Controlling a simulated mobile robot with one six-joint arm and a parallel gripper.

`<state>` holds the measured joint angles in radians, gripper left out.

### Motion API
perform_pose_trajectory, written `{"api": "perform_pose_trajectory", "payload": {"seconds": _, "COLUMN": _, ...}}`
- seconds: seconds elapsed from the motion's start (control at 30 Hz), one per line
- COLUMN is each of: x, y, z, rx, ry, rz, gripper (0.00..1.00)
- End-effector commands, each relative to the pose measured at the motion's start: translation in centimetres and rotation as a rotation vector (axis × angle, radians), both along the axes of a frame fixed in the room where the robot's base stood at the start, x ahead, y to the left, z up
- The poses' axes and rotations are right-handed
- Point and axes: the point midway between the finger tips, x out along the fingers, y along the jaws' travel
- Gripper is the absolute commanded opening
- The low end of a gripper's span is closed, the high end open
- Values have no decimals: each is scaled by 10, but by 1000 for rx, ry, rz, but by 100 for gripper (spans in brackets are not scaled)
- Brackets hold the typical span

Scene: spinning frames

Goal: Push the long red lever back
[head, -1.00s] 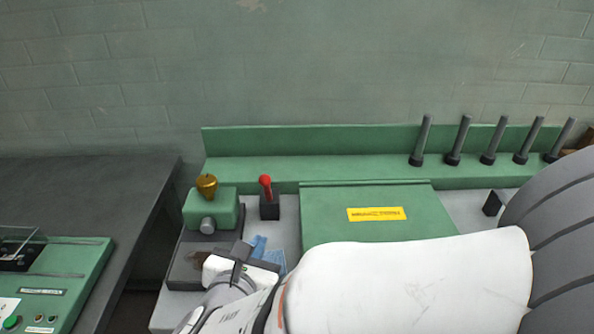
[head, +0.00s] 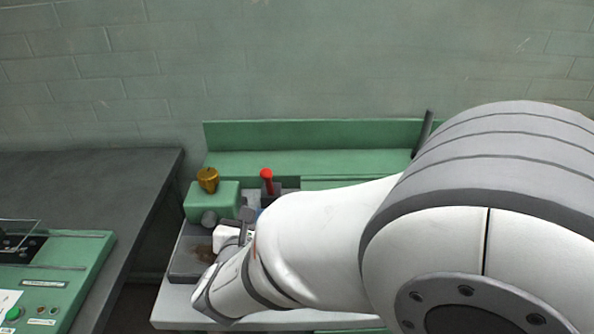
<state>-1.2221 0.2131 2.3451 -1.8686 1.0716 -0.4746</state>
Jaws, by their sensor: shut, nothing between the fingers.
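The red lever (head: 268,184) has a round red knob and rises nearly upright from a dark base just right of the green block, in the head view. My gripper (head: 244,226) is below and left of the lever in the picture, in front of it, with its dark fingers shut and empty. Its fingers look apart from the lever, though the exact gap is hard to judge. My white forearm hides the area to the right of the lever and part of the gripper.
A gold apple-shaped ornament (head: 208,179) sits on the green block (head: 226,198), close left of the lever. A dark tray (head: 186,262) lies in front. A green ledge (head: 300,163) runs behind. A dark table (head: 85,185) stands at left.

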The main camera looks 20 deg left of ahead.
Motion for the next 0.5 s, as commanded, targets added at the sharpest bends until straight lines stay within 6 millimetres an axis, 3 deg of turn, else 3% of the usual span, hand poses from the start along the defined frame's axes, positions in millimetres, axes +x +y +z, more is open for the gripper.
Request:
{"api": "perform_pose_trajectory", "payload": {"seconds": 0.1, "x": 24, "y": 3, "z": -5, "rx": 0, "ry": 0, "rz": -4, "gripper": 0}}
{"api": "perform_pose_trajectory", "payload": {"seconds": 0.2, "x": 37, "y": 4, "z": 7, "rx": 2, "ry": 0, "rz": -4, "gripper": 0}}
{"api": "perform_pose_trajectory", "payload": {"seconds": 0.5, "x": 54, "y": 6, "z": 15, "rx": 1, "ry": 0, "rz": -2, "gripper": 0}}
